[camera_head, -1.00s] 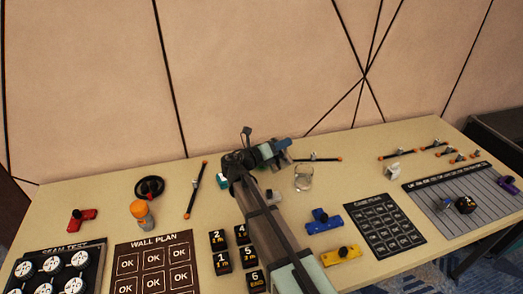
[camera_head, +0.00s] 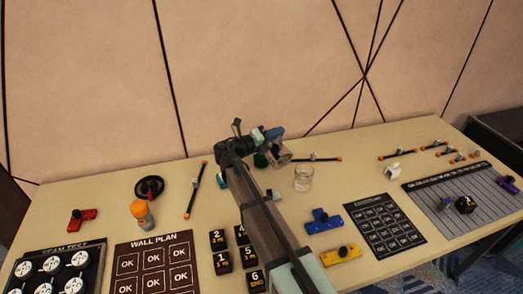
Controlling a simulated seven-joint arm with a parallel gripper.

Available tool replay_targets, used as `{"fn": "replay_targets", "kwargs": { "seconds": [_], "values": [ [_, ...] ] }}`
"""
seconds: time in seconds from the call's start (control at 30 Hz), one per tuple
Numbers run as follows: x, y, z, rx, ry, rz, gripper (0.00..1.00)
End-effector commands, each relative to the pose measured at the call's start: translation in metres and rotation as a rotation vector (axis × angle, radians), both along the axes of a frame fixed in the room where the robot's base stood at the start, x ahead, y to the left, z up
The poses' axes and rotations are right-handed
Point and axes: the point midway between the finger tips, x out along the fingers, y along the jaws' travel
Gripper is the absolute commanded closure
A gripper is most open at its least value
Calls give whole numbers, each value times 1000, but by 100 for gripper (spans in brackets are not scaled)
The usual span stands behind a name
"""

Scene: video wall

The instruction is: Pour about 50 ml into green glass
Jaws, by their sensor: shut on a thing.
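A dark green glass (camera_head: 261,160) stands near the back of the table, partly hidden by my arm and gripper. My gripper (camera_head: 272,143) is above and beside it, shut on a small see-through vessel (camera_head: 281,156). The vessel looks tilted; its contents and any flow are too small to tell. A blue part (camera_head: 274,133) shows at the gripper end. A clear glass (camera_head: 303,178) stands upright on the table to the right, apart from the gripper.
Orange-tipped rods (camera_head: 318,159) lie at the back. A blue clamp-like piece (camera_head: 323,221), a yellow one (camera_head: 341,256) and black numbered blocks (camera_head: 221,261) lie in front. An orange-capped bottle (camera_head: 142,214) stands left. Bare table (camera_head: 350,170) lies right of the clear glass.

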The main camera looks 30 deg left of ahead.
Motion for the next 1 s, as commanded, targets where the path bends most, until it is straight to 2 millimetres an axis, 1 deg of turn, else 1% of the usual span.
{"fn": "replay_targets", "kwargs": {
  "seconds": [0.3,0.43,0.57,1.0],
  "values": [
    [7,13,6,-57,28,0,100],
    [8,15,7,-71,35,0,100],
    [6,12,7,-73,36,-1,100],
    [7,12,7,-84,41,0,100]
  ]
}}
